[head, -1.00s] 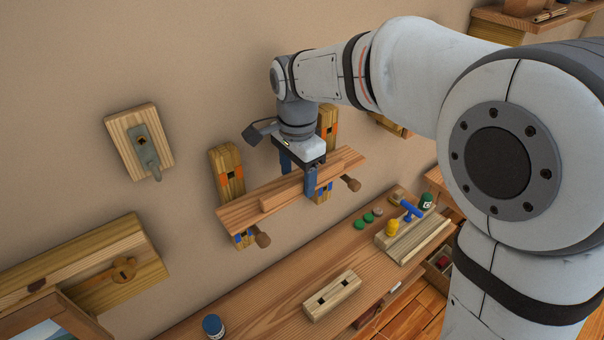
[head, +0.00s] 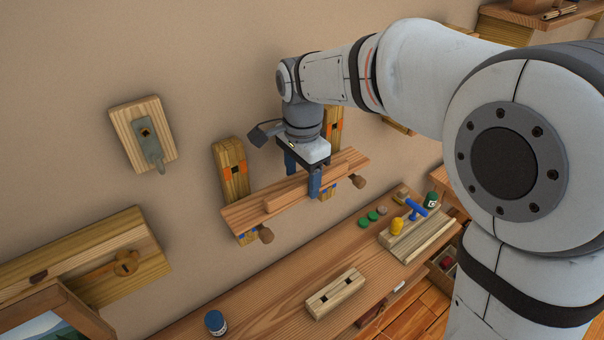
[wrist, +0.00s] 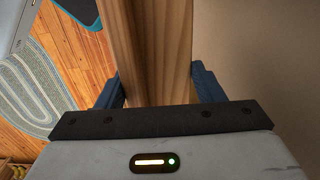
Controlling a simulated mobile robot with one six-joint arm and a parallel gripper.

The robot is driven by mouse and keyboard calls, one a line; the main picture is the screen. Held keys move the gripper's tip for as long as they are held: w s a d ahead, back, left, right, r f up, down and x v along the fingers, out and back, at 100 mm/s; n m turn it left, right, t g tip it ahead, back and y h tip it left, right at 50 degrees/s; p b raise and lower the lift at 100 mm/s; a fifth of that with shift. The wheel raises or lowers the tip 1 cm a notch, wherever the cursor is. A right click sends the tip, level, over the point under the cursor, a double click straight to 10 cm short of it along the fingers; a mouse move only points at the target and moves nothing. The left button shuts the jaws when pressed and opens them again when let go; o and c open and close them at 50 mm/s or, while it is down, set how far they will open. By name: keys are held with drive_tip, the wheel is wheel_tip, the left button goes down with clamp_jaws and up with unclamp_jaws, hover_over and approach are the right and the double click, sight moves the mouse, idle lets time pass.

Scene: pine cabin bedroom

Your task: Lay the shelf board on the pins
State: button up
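The shelf board (head: 249,212) is a long reddish-brown plank with a raised strip on top. It lies roughly level in front of two upright wall brackets (head: 231,160), just over two brown round-ended pins (head: 265,234) (head: 358,182). I cannot tell whether it touches them. My gripper (head: 303,175) points down from above the board's middle, one blue finger on the near side and one on the far side, shut on it. In the wrist view, wood (wrist: 155,50) fills the space between my fingers (wrist: 158,85). The pins' inner ends are hidden.
Below is a wooden bench (head: 260,300) with a slotted block (head: 335,292), a blue jar (head: 215,322) and a tray (head: 425,238) near a blue-handled tool (head: 416,208). A metal latch plaque (head: 143,134) and a long latch board (head: 90,260) are on the left wall.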

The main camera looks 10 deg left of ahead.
drive_tip(key=o, duration=0.6)
drive_tip(key=shift+c, duration=0.2)
drive_tip(key=shift+r+b, duration=0.45)
drive_tip(key=shift+r, duration=3.45)
